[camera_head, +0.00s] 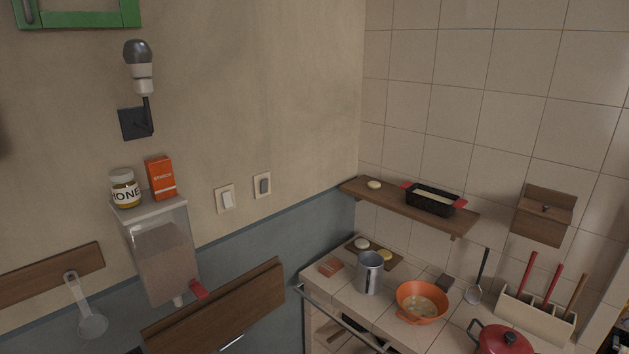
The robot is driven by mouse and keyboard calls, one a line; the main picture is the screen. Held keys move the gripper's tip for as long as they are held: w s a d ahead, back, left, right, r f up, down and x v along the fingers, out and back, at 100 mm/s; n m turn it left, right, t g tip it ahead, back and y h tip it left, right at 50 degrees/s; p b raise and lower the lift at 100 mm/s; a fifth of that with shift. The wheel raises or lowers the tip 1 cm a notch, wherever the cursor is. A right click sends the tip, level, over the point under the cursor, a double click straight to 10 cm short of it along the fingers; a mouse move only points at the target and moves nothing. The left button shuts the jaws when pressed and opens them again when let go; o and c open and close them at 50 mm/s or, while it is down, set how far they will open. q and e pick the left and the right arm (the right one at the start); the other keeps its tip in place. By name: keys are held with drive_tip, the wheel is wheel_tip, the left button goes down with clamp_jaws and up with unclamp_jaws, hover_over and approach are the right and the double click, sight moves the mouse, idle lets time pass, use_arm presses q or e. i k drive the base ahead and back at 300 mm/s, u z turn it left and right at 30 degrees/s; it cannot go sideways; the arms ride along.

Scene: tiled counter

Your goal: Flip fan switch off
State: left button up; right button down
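Two wall switches are on the beige wall left of the corner. The left switch (226,199) has a white rocker on a cream plate. The right switch (262,186) has a grey rocker on a similar cream plate. No label shows which one is for the fan, and their on or off position is too small to tell. No fan is visible. Neither of my grippers is in view, and nothing touches the switches.
A clear dispenser (163,254) carries a honey jar (124,190) and an orange starch box (161,177). A wooden board (215,311) juts out below the switches. The tiled counter (345,299) holds a metal mug (369,273) and orange bowl (421,302). The wall around the switches is clear.

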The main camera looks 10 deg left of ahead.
sight(265, 183)
drive_tip(key=u, duration=0.05)
drive_tip(key=i, duration=0.75)
drive_tip(key=u, duration=0.6)
drive_tip(key=i, duration=0.4)
drive_tip(key=u, duration=0.35)
